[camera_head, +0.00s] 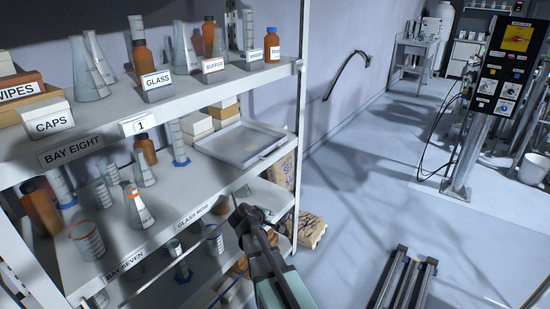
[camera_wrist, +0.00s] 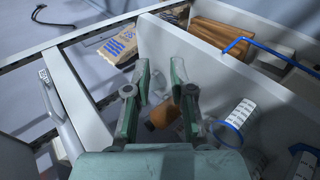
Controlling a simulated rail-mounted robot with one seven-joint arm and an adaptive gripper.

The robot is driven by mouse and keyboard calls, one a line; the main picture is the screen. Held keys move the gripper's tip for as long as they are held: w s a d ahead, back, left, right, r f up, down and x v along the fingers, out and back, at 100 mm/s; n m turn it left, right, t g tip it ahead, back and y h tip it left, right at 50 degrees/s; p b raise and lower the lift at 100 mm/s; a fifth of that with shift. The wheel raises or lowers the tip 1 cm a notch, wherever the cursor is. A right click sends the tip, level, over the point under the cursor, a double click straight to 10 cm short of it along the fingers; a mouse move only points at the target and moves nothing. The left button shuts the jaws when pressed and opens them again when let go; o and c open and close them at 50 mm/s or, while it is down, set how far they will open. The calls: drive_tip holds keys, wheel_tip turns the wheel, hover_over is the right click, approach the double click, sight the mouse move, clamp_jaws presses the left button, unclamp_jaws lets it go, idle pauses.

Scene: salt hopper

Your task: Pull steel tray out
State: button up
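The steel tray (camera_head: 243,139) is a shallow, pale grey rectangular tray with a raised rim. It lies at the right end of the shelf below the labelled top shelf, its front rim near the shelf's front edge. My gripper (camera_head: 250,212) is below and in front of the tray, near the right end of the shelf front. In the wrist view my gripper (camera_wrist: 160,68) has its two green fingers apart, with a pale flat panel (camera_wrist: 195,65) behind and between them. I cannot tell whether this panel is tray or shelf. I see nothing held.
Cream boxes (camera_head: 197,125) stand beside the tray, with a blue-based cylinder (camera_head: 178,143) to its left. Flasks and brown bottles crowd the shelves. A white rack post (camera_head: 301,120) stands right of the tray. A sack (camera_head: 310,229) lies on the floor.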

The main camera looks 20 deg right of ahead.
drive_tip(key=w+d+r+n+t+h, duration=0.25)
drive_tip(key=w+r, duration=0.35)
drive_tip(key=r, duration=0.5)
drive_tip(key=n+t, duration=0.3)
drive_tip(key=n, duration=0.3)
approach(274, 154)
drive_tip(key=shift+n, duration=0.25)
drive_tip(key=p+x, duration=0.2)
drive_tip(key=x, duration=0.9)
drive_tip(key=shift+w+d+f, duration=0.1)
drive_tip(key=shift+w+d, duration=0.1)
clamp_jaws()
